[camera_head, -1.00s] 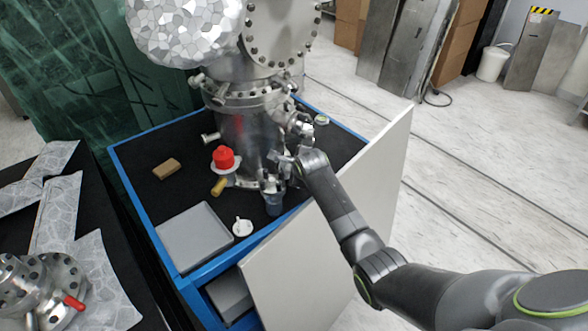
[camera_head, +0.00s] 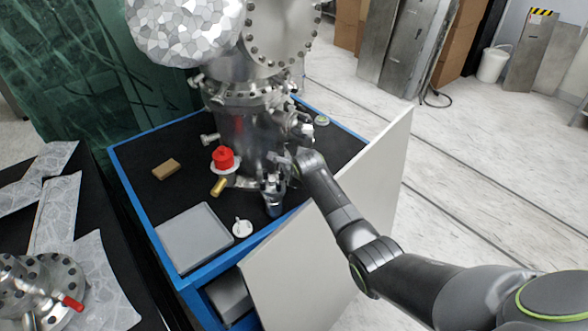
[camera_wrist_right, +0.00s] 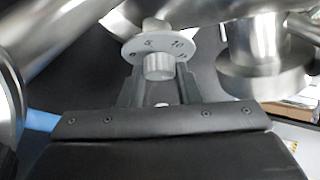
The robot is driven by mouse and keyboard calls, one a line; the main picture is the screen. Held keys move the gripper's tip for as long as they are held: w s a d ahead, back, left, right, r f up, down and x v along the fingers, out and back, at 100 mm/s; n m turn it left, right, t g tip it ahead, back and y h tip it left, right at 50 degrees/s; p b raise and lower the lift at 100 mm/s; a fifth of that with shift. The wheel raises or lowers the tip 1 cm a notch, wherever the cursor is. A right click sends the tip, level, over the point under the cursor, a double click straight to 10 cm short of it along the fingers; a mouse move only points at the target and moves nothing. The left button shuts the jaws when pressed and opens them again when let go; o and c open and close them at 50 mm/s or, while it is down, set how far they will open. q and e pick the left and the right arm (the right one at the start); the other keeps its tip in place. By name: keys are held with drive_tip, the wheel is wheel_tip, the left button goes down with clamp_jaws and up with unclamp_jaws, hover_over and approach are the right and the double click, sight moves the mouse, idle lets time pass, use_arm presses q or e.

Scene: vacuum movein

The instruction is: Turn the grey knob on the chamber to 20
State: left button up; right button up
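The steel chamber (camera_head: 240,135) stands on the dark top of the blue-edged cart. The fingers look apart; contact with the knob cannot be made out. In the head view, my right gripper (camera_head: 279,164) is at the chamber's lower right side. My left gripper is out of view.
A red knob (camera_head: 223,158), a brown block (camera_head: 166,169), a grey tray (camera_head: 195,235) and a white disc (camera_head: 242,228) are on the cart's left and front. A pale panel (camera_head: 375,175) stands along the right side. Steel pipes crowd the wrist view.

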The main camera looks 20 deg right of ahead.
drive_tip(key=shift+c, duration=1.1)
drive_tip(key=shift+r+m+g+p, duration=0.3)
drive_tip(key=shift+m+g+p, duration=0.1)
drive_tip(key=shift+p, duration=0.3)
drive_tip(key=shift+w+d+m+g+y+p, duration=0.1)
drive_tip(key=shift+m+g+y+p, duration=0.4)
drive_tip(key=shift+m+p, duration=0.1)
drive_tip(key=shift+f+m+y, duration=0.2)
drive_tip(key=shift+m+y, duration=0.1)
drive_tip(key=o, duration=1)
drive_tip(key=shift+c, duration=0.2)
drive_tip(key=shift+f, duration=0.1)
